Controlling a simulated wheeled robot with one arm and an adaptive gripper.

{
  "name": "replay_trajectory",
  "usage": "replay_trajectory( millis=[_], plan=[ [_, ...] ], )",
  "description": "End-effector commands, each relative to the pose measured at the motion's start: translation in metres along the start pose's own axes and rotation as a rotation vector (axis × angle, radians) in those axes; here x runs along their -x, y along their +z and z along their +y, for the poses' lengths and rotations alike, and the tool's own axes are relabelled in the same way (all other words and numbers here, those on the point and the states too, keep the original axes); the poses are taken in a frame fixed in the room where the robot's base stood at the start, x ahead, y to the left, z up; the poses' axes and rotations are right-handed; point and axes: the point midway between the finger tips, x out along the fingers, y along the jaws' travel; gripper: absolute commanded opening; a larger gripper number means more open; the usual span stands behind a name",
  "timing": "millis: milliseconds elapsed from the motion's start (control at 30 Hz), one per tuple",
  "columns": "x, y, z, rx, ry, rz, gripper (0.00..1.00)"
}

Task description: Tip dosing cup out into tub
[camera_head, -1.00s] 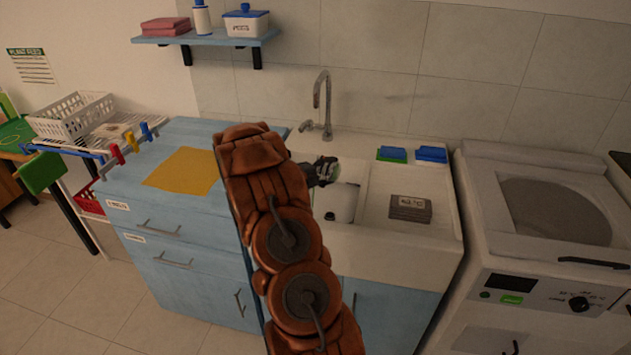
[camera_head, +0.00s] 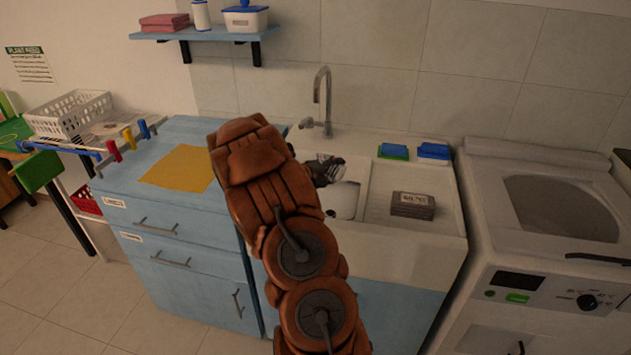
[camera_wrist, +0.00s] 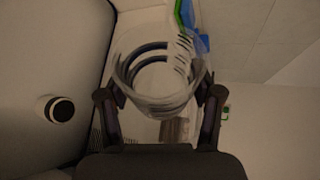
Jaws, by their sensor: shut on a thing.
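My gripper (camera_wrist: 160,94) is shut on a clear dosing cup (camera_wrist: 158,98) with dark lines around its wall. In the wrist view the cup sits between the two fingers, its wide round rim in view. No contents can be made out in it. In the head view my gripper (camera_head: 326,170) is over the sink, partly hidden behind my arm, and the cup (camera_head: 339,173) shows only as a small pale patch. A white shape (camera_head: 343,200) lies below it at the sink; I cannot tell whether it is a tub or the basin.
A grey labelled block (camera_head: 412,205) lies on the drainboard, with blue and green sponges (camera_head: 393,151) behind. The tap (camera_head: 322,100) rises behind my gripper. A white box with a blue lid (camera_head: 245,20) stands on the wall shelf. A washing machine (camera_head: 540,220) is at the right.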

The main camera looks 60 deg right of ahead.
Motion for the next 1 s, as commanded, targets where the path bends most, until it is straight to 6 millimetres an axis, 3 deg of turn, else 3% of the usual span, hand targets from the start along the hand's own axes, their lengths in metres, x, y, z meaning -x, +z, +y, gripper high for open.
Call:
replay_trajectory(
  millis=[1000],
  plan=[
    [-0.007, -0.008, 0.013, -0.207, 0.084, -0.060, 0.24]
  ],
)
